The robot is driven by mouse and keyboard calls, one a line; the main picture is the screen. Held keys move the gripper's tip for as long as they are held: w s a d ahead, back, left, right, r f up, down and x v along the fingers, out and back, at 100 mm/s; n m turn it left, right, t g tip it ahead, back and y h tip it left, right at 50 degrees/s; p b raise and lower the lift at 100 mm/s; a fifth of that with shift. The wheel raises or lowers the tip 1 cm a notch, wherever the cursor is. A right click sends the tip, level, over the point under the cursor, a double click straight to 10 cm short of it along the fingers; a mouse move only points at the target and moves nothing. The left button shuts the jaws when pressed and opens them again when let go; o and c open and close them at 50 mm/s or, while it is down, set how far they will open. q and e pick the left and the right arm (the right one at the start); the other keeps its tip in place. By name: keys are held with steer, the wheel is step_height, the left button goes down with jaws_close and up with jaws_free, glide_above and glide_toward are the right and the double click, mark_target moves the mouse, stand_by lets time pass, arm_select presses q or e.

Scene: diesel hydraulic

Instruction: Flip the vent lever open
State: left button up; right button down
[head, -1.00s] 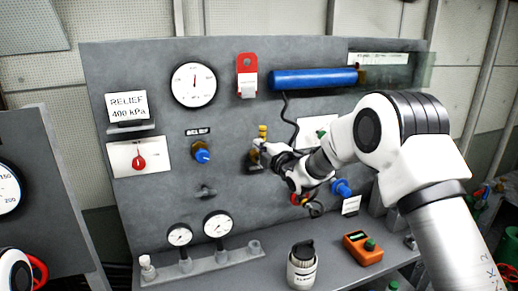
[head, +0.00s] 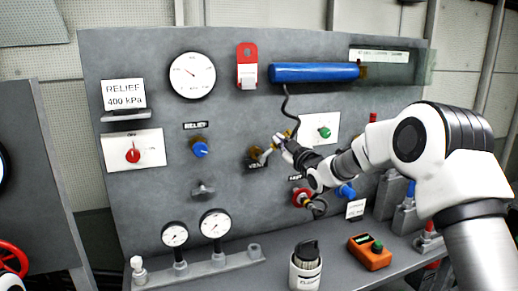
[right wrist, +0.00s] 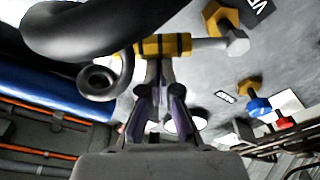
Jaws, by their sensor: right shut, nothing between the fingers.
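The vent lever (head: 264,154) is on the grey panel by the VENT label, slanting up and to the right from its brass valve body (head: 254,158). In the right wrist view its yellow grip with black bands (right wrist: 165,45) lies crosswise just past the fingertips, with a grey rod running right to a hex end. My right gripper (head: 281,143) is at the lever's grip end, with its fingers shut and nothing between them. In the right wrist view the right gripper (right wrist: 159,85) looks close to the grip; contact is unclear.
A black hose (head: 289,110) hangs from the blue cylinder (head: 315,72) close to my right gripper. A blue relief knob (head: 200,149) is left of the lever, a green knob (head: 324,132) right. A red knob (head: 301,197) is below. A bottle (head: 305,268) stands on the bench.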

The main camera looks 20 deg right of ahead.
steer(key=d+f+m+b, duration=0.1)
steer(key=m, duration=0.1)
steer(key=d+f+m+h+b, duration=0.1)
steer(key=f+m+b, duration=0.1)
steer(key=m, duration=0.1)
steer(key=d+f+m+b, duration=0.1)
steer(key=m+b, duration=0.1)
steer(key=shift+f+m, duration=0.3)
steer(key=shift+f, duration=0.1)
stand_by(0.4)
